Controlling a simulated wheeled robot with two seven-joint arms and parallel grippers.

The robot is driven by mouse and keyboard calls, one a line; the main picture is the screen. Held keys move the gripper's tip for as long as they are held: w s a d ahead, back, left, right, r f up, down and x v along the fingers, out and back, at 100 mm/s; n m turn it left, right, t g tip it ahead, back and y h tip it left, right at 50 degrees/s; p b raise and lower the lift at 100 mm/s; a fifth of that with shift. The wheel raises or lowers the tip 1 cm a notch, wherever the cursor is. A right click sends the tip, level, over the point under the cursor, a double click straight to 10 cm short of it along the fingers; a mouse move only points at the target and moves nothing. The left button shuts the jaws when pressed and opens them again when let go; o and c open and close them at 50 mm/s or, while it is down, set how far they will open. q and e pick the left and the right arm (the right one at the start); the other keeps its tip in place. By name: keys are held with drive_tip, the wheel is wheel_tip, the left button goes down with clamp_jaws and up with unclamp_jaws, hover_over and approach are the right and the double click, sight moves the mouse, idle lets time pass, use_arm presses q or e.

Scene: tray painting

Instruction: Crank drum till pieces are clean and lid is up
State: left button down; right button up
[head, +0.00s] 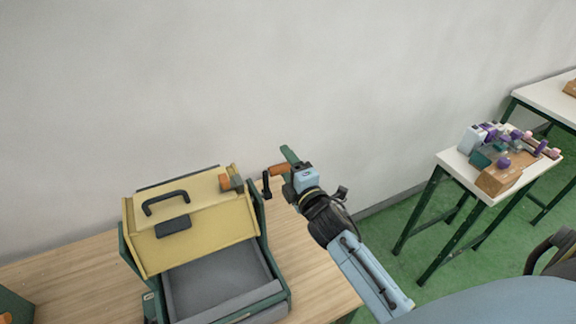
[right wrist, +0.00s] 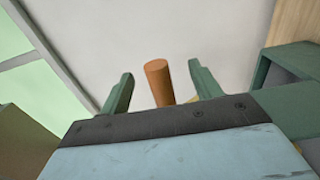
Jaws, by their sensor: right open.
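The yellow drum (head: 195,240) sits in a green frame (head: 132,262) on a wooden table in the head view. Its upper yellow face carries a black handle (head: 166,201); I cannot tell if this face is the lid. The crank has a dark arm (head: 267,186) and an orange grip (head: 279,169) at the drum's right side. My right gripper (head: 288,165) is open at the grip. In the right wrist view the orange grip (right wrist: 158,82) stands between the two green fingers, with gaps on both sides. The pieces are hidden. My left gripper is not in view.
A grey tray (head: 218,283) lies at the drum's front. The wooden table (head: 75,255) has bare room left of the drum. A plain wall stands close behind. Another table (head: 455,160) at the right holds a wooden block and purple and teal parts (head: 490,150).

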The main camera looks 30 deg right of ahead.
idle(0.3)
drive_tip(key=s, duration=0.8)
drive_tip(key=shift+a, duration=0.25)
drive_tip(key=shift+f, duration=0.1)
idle(0.4)
